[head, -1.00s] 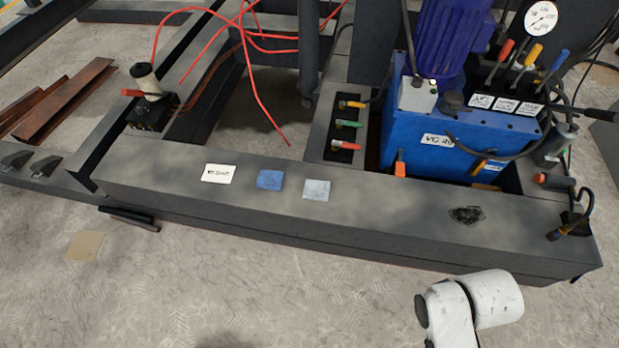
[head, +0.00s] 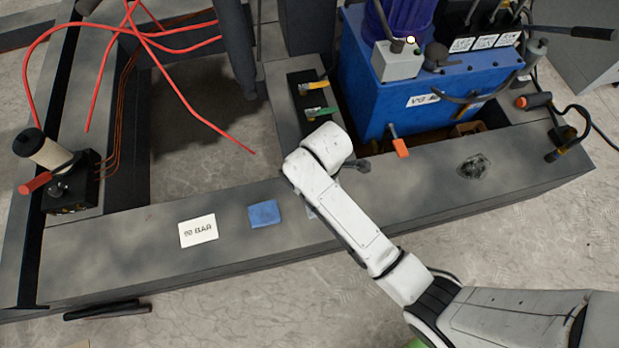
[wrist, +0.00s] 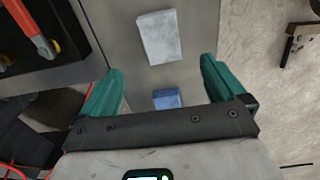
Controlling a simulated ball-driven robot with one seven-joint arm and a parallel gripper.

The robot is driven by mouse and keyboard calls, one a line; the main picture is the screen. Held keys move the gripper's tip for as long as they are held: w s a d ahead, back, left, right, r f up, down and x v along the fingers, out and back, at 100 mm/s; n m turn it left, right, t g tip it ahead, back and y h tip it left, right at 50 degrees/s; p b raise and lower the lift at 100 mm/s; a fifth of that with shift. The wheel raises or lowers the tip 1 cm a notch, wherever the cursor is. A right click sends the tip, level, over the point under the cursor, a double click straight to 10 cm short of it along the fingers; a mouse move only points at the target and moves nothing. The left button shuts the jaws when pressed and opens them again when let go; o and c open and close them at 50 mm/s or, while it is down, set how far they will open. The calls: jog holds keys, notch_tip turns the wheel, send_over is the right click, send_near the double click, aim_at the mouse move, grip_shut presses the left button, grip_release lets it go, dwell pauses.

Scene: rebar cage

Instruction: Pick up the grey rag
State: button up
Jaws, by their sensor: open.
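The grey rag (wrist: 160,37) is a pale, flat, folded piece on the dark steel beam, in the upper middle of the wrist view. In the head view my arm covers nearly all of it. My gripper (wrist: 160,78) is open and empty above the beam, its green fingers apart. In the wrist view the rag lies beyond the fingertips, a little above the gap between them. A blue rag (wrist: 167,98) shows between the fingers, close to the palm. It also lies left of my arm in the head view (head: 264,214).
A white "BAR" label (head: 198,230) lies on the beam (head: 120,245). A dark crumpled piece (head: 473,167) lies farther right. The blue hydraulic unit (head: 420,110), coloured valve levers and red hoses (head: 200,115) stand behind the beam.

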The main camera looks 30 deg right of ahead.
notch_tip(320, 180, down, 5)
jog(key=shift+r+b, duration=0.1)
jog(key=shift+b, duration=0.85)
jog(key=shift+s+f+b, duration=0.1)
jog(key=shift+f+b, duration=1.45)
jog(key=shift+f, duration=1.25)
jog(key=shift+c, duration=0.3)
jog(key=c, duration=1.1)
